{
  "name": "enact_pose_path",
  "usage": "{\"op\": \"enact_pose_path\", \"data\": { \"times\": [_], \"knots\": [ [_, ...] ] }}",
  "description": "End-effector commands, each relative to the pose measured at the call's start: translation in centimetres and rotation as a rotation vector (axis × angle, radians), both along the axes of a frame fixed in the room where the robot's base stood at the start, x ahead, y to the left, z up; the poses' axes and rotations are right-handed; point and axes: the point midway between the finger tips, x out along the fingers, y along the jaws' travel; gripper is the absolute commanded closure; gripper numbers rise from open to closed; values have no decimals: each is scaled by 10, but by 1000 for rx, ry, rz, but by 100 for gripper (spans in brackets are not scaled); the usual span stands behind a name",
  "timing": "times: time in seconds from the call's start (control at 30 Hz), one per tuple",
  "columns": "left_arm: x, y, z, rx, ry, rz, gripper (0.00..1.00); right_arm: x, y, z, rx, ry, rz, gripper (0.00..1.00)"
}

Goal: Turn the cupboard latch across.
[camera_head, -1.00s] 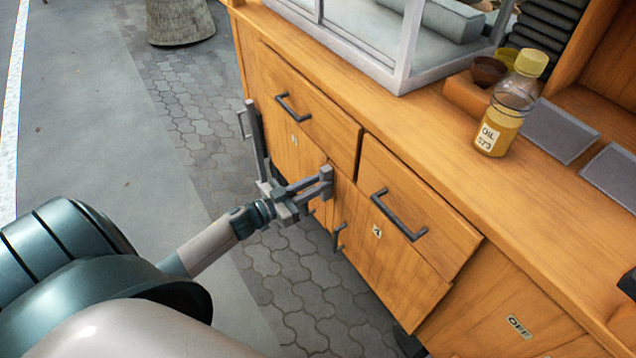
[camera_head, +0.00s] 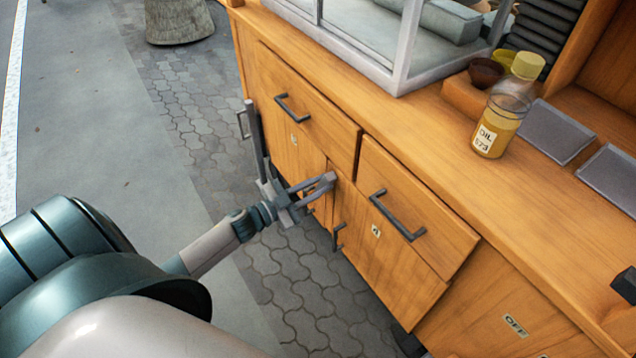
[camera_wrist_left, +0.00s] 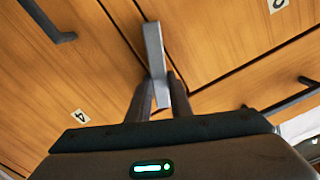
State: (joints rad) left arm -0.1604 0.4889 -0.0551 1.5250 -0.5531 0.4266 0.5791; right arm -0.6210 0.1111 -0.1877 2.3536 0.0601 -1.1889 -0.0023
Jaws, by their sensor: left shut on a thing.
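The cupboard latch is a light grey bar (camera_wrist_left: 155,50) on the wooden front, in the left wrist view close to the seams between panels. My left gripper (camera_wrist_left: 158,92) is shut on it, one dark finger on each side of the bar. In the head view my left gripper (camera_head: 328,182) reaches the cupboard front (camera_head: 390,275) from the left, below the drawers. There the fingers mostly hide the latch, so its angle is hard to tell. My right gripper is not in view.
Dark bar handles stick out nearby: a drawer handle (camera_head: 398,216), another drawer handle (camera_head: 292,107) and a small door handle (camera_head: 338,238). An oil bottle (camera_head: 503,112) stands on the counter (camera_head: 440,110).

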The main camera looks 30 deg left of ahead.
Motion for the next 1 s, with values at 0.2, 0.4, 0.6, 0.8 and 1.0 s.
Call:
{"op": "enact_pose_path", "data": {
  "times": [0.2,0.4,0.6,0.8,1.0],
  "knots": [
    [-2,-3,-2,189,-78,0,100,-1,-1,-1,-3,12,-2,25],
    [-3,-6,-5,365,-151,0,100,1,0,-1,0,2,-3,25],
    [-4,-8,-8,540,-224,1,100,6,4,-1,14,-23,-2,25],
    [-4,-10,-13,716,-296,0,100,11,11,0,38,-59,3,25],
    [-5,-11,-16,878,-364,-1,100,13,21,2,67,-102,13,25]
  ]
}}
